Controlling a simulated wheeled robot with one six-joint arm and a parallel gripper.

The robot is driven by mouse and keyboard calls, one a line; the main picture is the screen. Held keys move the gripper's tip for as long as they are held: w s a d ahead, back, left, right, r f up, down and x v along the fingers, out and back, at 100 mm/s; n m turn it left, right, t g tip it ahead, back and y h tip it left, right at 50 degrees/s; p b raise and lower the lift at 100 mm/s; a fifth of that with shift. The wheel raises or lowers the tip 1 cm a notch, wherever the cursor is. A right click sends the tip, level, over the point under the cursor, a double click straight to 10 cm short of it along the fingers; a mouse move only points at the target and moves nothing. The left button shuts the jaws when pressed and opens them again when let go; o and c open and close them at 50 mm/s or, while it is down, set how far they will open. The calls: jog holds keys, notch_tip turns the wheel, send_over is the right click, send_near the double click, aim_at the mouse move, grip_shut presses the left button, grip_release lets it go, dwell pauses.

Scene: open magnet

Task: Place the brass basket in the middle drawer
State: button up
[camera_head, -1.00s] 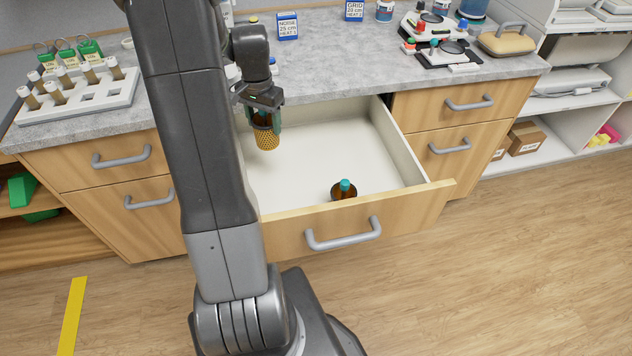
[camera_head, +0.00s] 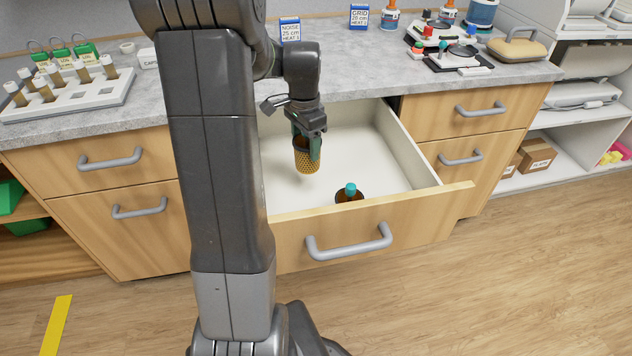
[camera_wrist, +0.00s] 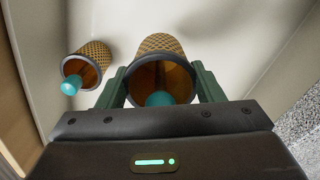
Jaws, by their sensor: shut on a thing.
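My gripper (camera_head: 307,143) is shut on a brass mesh basket (camera_head: 307,160) with a dark rim, held upright inside the open middle drawer (camera_head: 425,205). The wrist view shows the held basket (camera_wrist: 160,43) between the green fingers (camera_wrist: 161,88), with something teal at its opening. A second, similar basket (camera_wrist: 97,52) with a teal-topped item stands in the drawer to its left. In the head view this second one (camera_head: 349,195) is partly hidden by the drawer front. I cannot tell whether the held basket touches the drawer floor.
The drawer's white floor (camera_head: 385,160) is otherwise clear where visible. The grey counter (camera_head: 375,72) above carries a vial rack (camera_head: 75,95), labelled boxes and instruments. Closed drawers flank the open one. My arm hides the drawer's left side.

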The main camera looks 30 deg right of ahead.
notch_tip(320, 180, down, 10)
jog(key=shift+r+b, duration=0.1)
jog(key=shift+b, duration=0.5)
jog(key=o, duration=1)
notch_tip(320, 180, up, 12)
jog(key=shift+r+p, duration=0.15)
jog(key=shift+p, duration=0.75)
